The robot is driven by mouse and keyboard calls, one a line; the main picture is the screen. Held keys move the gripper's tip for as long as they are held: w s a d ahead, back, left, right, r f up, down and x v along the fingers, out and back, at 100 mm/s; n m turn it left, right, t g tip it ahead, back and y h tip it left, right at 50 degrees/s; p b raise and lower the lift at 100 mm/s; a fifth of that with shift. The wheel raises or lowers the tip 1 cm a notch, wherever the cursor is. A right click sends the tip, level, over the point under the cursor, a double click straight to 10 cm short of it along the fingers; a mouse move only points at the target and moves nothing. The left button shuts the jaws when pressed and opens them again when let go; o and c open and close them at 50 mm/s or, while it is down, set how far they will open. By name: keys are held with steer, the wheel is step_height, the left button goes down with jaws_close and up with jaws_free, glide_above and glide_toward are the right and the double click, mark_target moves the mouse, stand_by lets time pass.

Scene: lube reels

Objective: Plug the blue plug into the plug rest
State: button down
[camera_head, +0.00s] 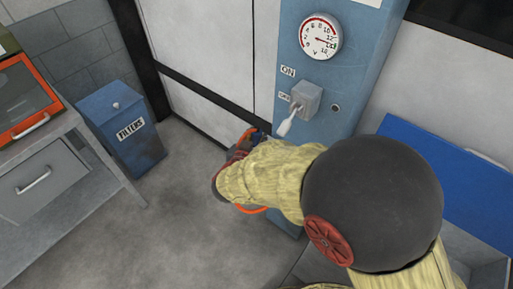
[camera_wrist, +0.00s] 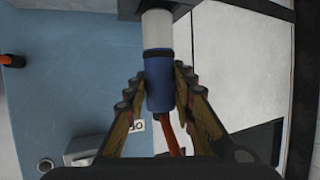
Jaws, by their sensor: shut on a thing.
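The blue plug (camera_wrist: 158,82) is between the two fingers of my gripper (camera_wrist: 158,88) in the wrist view, and the fingers are shut on it. An orange cable (camera_wrist: 170,138) leaves its near end. A pale grey cylinder (camera_wrist: 157,30) lies in line with the plug's far end and reaches a dark grey block (camera_wrist: 130,8) at the top edge, which may be the plug rest. I cannot tell whether the plug is seated there. In the head view my gripper (camera_head: 238,165) is beside the blue column (camera_head: 350,60), mostly hidden by my arm.
The column carries a round gauge (camera_head: 320,37) and a grey switch box with a white lever (camera_head: 285,127). A blue filters bin (camera_head: 122,125) and a grey drawer cabinet (camera_head: 45,185) stand at left. The floor (camera_head: 170,230) between is clear. A blue-lidded box (camera_head: 450,175) is at right.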

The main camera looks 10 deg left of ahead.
step_height(320, 180, down, 4)
steer(key=shift+f+b, duration=0.1)
steer(key=shift+b, duration=0.75)
steer(key=c, duration=2)
jaws_free()
steer(key=shift+f, duration=0.1)
steer(key=o, duration=0.4)
steer(key=shift+o, duration=0.5)
